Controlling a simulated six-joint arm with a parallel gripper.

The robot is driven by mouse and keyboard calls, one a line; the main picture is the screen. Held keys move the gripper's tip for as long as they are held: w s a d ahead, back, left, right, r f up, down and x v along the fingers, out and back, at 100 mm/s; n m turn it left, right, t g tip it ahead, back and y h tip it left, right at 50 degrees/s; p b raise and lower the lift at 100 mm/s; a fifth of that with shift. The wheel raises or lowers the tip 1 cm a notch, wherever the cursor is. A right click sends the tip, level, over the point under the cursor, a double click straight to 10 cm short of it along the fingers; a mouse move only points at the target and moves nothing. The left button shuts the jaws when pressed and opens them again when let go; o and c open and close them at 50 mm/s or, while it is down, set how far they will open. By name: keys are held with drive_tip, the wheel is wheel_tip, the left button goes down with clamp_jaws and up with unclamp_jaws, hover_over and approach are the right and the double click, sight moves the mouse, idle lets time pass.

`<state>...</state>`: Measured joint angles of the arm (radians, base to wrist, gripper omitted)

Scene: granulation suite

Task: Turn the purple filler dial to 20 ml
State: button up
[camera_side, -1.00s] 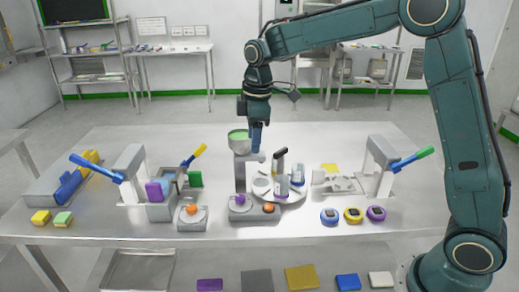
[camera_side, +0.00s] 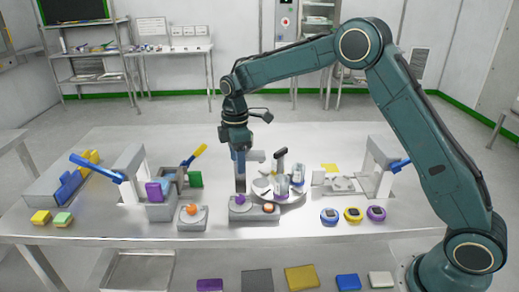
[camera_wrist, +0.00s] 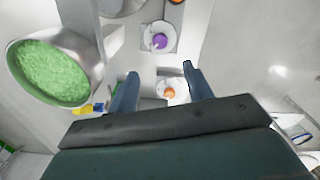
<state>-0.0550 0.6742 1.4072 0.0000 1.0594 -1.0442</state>
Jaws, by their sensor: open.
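The purple filler dial (camera_side: 240,199) sits on the left part of a grey base at the table's front middle. In the wrist view the purple dial (camera_wrist: 160,41) lies just beyond the fingertips, above the gap between them. My gripper (camera_side: 240,187) points down, close above the dial in the side view, and partly covers the filler behind it. In the wrist view my gripper (camera_wrist: 159,70) has its two blue fingers apart, with nothing held between them. The dial's scale marks are too small to read.
An orange dial (camera_side: 268,208) shares the purple dial's base. Another orange dial (camera_side: 192,209) is on a separate base to the left. The hopper of green granules (camera_wrist: 54,72) is close on the wrist view's left. A round turntable (camera_side: 291,199) stands right of the filler.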

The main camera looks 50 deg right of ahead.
sight(239, 197)
wheel_tip(239, 197, down, 13)
drive_tip(key=shift+r, duration=0.15)
idle(0.4)
drive_tip(key=c, duration=1)
